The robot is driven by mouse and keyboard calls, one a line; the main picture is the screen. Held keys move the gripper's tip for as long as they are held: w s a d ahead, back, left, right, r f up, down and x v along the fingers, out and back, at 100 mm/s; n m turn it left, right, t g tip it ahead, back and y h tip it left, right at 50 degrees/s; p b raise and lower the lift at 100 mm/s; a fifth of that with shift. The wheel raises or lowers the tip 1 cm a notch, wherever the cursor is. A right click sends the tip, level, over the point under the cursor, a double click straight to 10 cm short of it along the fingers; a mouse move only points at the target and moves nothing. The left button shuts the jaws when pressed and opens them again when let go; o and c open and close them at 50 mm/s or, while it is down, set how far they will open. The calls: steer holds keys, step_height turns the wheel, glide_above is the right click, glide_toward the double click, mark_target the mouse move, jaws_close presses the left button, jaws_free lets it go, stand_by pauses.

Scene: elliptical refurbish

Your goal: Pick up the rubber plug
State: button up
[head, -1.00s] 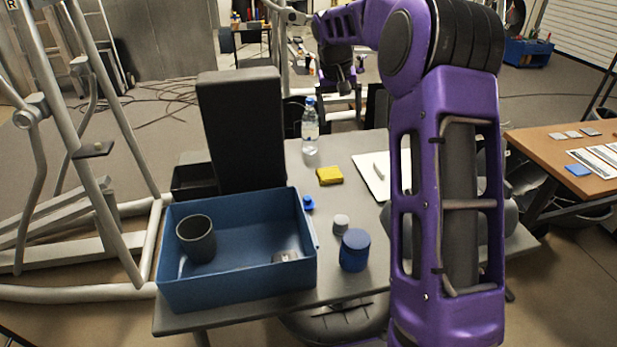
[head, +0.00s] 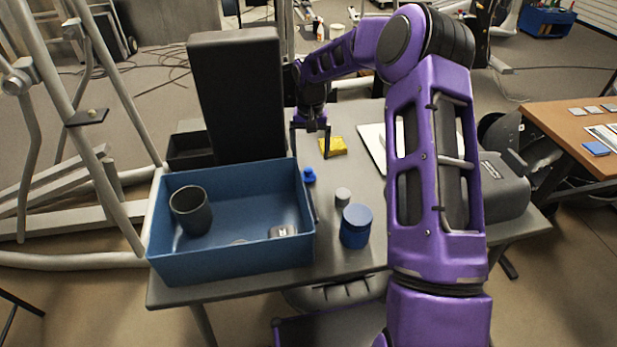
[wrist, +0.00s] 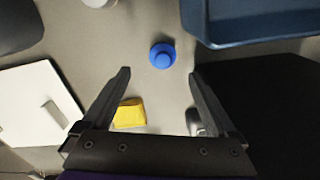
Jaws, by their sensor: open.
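A small blue round piece with a stepped top (head: 309,176), which looks like the rubber plug, stands on the grey table just right of the blue bin. It also shows in the wrist view (wrist: 162,56), slightly beyond the fingertips and midway between them. My gripper (head: 311,140) is open and empty, pointing down above the table, behind the blue piece and apart from it. In the wrist view my gripper's fingers (wrist: 160,74) stand wide apart.
The blue bin (head: 225,255) holds a dark cup (head: 191,210). A tall black box (head: 238,95) stands behind it. A yellow block (head: 333,147) lies near my gripper. A grey cylinder (head: 343,196) and blue jar (head: 356,226) stand in front. A white board (head: 372,140) lies right.

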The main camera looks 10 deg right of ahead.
mark_target(308, 169)
steer(key=f, duration=0.4)
steer(key=f+b, duration=0.1)
steer(key=f, duration=0.2)
steer(key=shift+a, duration=0.25)
steer(key=shift+r, duration=0.15)
steer(key=c, duration=1.4)
